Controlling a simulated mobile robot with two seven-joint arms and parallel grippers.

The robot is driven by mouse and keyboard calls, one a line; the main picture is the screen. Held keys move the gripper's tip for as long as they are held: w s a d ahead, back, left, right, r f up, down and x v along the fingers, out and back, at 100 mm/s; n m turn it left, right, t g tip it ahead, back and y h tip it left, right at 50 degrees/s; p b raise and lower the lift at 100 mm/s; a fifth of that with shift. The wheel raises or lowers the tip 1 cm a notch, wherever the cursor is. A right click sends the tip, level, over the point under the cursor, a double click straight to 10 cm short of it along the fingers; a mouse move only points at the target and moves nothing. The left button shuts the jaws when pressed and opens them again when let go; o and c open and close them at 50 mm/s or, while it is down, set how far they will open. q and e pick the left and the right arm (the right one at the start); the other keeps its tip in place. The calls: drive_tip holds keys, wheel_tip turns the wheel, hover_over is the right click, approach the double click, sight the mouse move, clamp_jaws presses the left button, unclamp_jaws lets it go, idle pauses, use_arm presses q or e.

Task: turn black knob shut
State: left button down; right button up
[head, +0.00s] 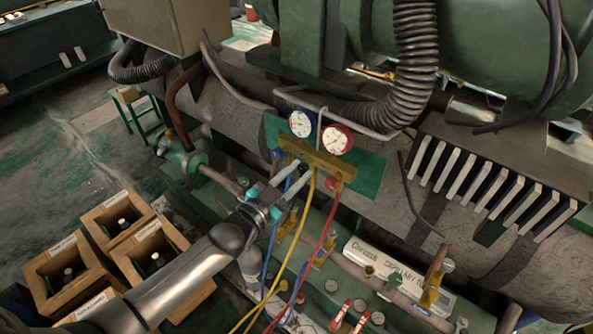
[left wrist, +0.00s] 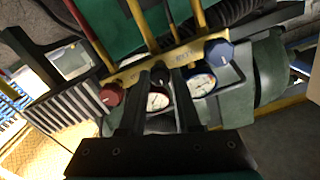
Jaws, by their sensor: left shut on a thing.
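In the left wrist view the black knob (left wrist: 158,75) is at the middle of the manifold bar (left wrist: 192,52), between my two fingertips. In the head view my left gripper (head: 305,171) reaches the manifold from the lower left and hides the black knob. My left gripper (left wrist: 159,78) is shut on the black knob. My right gripper is in neither view.
A blue knob (left wrist: 219,52) and a red knob (left wrist: 111,95) flank the black knob. Blue, yellow (head: 303,225) and red (head: 325,240) hoses hang below the manifold, close to my gripper. Wooden crates (head: 65,272) with bottles stand at the lower left.

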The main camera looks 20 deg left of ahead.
use_arm(q)
drive_tip(key=m, duration=0.4)
drive_tip(key=shift+m+p, duration=0.35)
drive_tip(key=shift+m, duration=0.05)
drive_tip(key=m, duration=0.3)
drive_tip(key=shift+m, duration=0.3)
drive_tip(key=m, duration=0.4)
drive_tip(key=shift+b, duration=0.3)
drive_tip(key=shift+m+b, duration=0.5)
drive_tip(key=shift+m, duration=1.7)
drive_tip(key=c, duration=0.6)
unclamp_jaws()
drive_tip(key=shift+s, duration=0.1)
drive_tip(key=b+v, duration=0.1)
drive_tip(key=v, duration=1.4)
